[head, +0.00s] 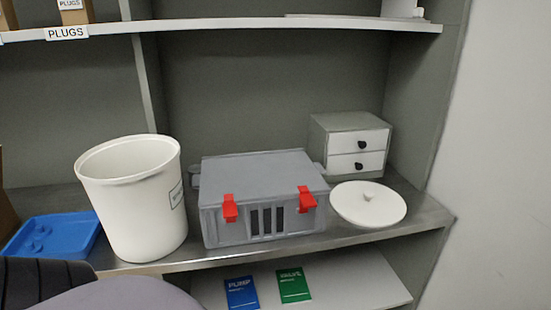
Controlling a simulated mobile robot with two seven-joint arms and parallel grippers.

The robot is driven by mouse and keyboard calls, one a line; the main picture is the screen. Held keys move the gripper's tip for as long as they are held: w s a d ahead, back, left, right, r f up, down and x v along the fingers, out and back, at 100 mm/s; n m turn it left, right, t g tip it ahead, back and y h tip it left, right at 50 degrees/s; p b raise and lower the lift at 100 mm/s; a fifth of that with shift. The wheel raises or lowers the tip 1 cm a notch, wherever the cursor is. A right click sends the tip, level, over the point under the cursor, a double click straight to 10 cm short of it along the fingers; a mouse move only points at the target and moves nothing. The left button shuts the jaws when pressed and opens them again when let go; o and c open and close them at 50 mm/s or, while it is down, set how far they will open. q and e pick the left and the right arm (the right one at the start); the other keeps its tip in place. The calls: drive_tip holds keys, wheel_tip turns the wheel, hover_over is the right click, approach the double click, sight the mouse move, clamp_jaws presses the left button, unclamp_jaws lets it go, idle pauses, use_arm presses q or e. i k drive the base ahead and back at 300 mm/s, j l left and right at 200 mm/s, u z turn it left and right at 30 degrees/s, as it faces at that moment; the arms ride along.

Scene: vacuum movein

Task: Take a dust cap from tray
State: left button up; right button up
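A blue tray (72,228) lies on the metal shelf at the far left. Small round blue shapes, which look like dust caps (40,231), sit in its left part; they are too small to tell apart clearly. The white bucket stands just right of the tray. A grey and black part, probably one of my own arm links, shows at the lower left below the tray. Neither of my grippers is in view.
The white bucket (140,210) is open. Right of it are a grey case (262,172) with red latches, a white round lid (368,204) and a small drawer unit (350,140). A blue PUMP booklet (242,292) and a green booklet (293,284) lie on the lower shelf.

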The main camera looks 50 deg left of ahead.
sight(32, 247)
drive_tip(key=u, duration=3.1)
